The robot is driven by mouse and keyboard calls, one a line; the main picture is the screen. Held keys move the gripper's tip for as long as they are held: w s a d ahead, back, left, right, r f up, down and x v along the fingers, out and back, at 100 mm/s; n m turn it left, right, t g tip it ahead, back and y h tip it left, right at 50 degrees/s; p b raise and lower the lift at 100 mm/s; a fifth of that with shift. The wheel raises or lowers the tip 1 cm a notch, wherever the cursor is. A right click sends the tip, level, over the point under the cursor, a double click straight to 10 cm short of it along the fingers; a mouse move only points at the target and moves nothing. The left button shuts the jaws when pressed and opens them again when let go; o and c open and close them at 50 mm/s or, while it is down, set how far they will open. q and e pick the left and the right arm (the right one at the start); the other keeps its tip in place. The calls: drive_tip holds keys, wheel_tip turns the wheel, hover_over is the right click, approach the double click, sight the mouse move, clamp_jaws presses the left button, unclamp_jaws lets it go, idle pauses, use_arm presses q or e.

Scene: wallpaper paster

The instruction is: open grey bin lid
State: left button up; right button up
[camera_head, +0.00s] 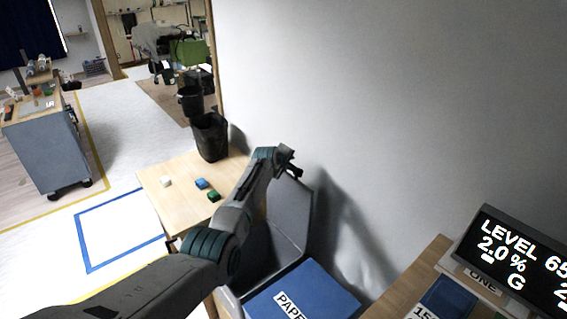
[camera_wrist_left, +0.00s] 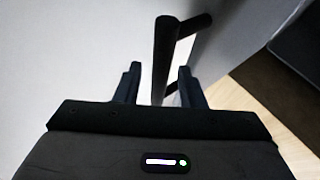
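The grey bin lid (camera_head: 290,212) stands raised, close to the white wall, behind the blue bin lid marked PAPER (camera_head: 318,290). My left gripper (camera_head: 291,170) is at the raised lid's upper edge, beside the wall. In the left wrist view, a black bar-shaped handle (camera_wrist_left: 166,55) lies between the two fingers of my left gripper (camera_wrist_left: 160,80). The fingers are apart, with gaps showing beside the handle. The grey lid also shows in the wrist view (camera_wrist_left: 235,38). My left arm hides much of the grey bin's body. My right gripper is not in view.
A wooden table (camera_head: 165,200) with small white, blue and green blocks stands left of the bins. A black waste bin (camera_head: 210,137) stands behind it. A wooden counter with a display (camera_head: 515,262) is at the right. The wall is close behind the lid.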

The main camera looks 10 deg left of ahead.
use_arm(q)
drive_tip(key=b+v, duration=0.1)
drive_tip(key=v, duration=0.9)
drive_tip(key=shift+s+r, duration=0.15)
drive_tip(key=shift+s, duration=0.1)
drive_tip(key=shift+a, duration=0.1)
